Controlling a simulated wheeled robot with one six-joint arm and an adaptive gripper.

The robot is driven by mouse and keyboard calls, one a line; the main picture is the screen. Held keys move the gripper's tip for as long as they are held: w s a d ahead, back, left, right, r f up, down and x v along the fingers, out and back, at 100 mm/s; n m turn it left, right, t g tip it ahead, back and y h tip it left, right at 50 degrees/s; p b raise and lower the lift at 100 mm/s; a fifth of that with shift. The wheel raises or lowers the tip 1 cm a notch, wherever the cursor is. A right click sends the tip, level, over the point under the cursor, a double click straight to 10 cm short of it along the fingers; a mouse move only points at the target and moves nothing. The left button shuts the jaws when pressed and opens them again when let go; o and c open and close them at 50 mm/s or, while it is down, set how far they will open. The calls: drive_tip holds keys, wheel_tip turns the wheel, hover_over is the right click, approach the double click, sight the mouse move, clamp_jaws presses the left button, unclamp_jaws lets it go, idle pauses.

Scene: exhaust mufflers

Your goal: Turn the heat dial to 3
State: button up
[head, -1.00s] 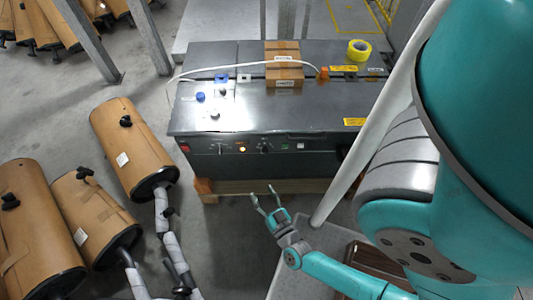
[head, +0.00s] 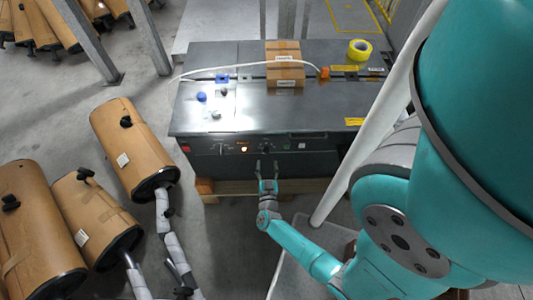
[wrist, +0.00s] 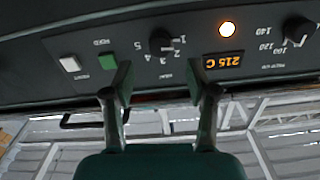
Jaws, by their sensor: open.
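The heat dial (wrist: 162,42) is a small black knob on the dark front panel of the machine. In the wrist view the panel appears upside down, with numbers around the dial; I cannot tell which number it points to. In the head view the dial (head: 264,148) is tiny, just above my gripper. My gripper (head: 267,164) is in front of the machine's front face, slightly below the panel controls. In the wrist view its two fingers (wrist: 163,86) are apart and empty, with the dial between and beyond the tips, apparently not touched.
An orange 215 C display (wrist: 224,60), a lit lamp (wrist: 227,29) and another dial (wrist: 298,30) sit right of the heat dial in the wrist view; green (wrist: 107,50) and white (wrist: 69,63) buttons sit left. Cardboard boxes (head: 285,68) and yellow tape (head: 359,49) lie on the machine.

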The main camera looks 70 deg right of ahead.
sight(267, 153)
drive_tip(key=shift+x, duration=3.15)
clamp_jaws()
